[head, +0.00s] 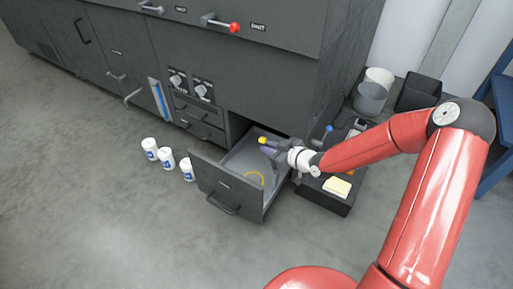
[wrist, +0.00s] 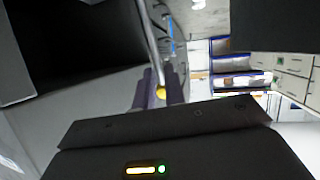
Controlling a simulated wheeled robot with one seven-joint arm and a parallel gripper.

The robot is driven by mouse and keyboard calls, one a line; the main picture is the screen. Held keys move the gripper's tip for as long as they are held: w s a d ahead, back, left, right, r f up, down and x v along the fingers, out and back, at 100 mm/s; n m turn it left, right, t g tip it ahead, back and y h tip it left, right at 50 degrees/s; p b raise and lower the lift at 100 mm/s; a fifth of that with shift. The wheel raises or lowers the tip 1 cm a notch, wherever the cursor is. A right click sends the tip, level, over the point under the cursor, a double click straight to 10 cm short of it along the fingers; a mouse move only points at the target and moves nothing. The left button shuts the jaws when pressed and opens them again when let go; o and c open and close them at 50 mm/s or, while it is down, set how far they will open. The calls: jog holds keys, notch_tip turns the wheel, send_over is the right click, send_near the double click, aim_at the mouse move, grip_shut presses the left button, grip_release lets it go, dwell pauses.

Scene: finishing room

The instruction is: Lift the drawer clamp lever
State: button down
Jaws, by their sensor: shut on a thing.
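The clamp lever's yellow ball knob (head: 262,140) shows at my gripper's tips, above the open drawer (head: 237,185). In the wrist view the yellow knob (wrist: 160,93) sits between the two dark fingers, with a thin metal rod (wrist: 151,40) running up from it. My gripper (head: 268,147) is shut on the lever; it also shows in the wrist view (wrist: 160,97). The lever's pivot and clamp body are hidden in the head view.
Several white cans (head: 167,159) stand on the floor left of the drawer. A red-knobbed lever (head: 234,27) sticks out above. The floor in front is clear.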

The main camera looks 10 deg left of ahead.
jog(key=shift+s+d+m+t+y+b, duration=0.1)
jog(key=shift+s+d+t+y+b, duration=0.2)
jog(key=shift+d+y+b, duration=0.25)
jog(key=shift+s+d+m+t+y+b, duration=0.1)
jog(key=shift+s+d+t+y+b, duration=0.3)
jog(key=shift+d, duration=0.3)
jog(key=shift+s+d+m+t+y+b, duration=0.1)
jog(key=shift+d+t+y+b, duration=0.15)
jog(key=shift+d+y, duration=0.35)
jog(key=shift+d, duration=0.1)
jog(key=c, duration=1.5)
grip_release()
jog(key=shift+o, duration=0.2)
jog(key=shift+r, duration=0.1)
jog(key=p+v, duration=0.1)
jog(key=v, duration=0.6)
jog(key=shift+s+d, duration=0.25)
jog(key=shift+d, duration=0.1)
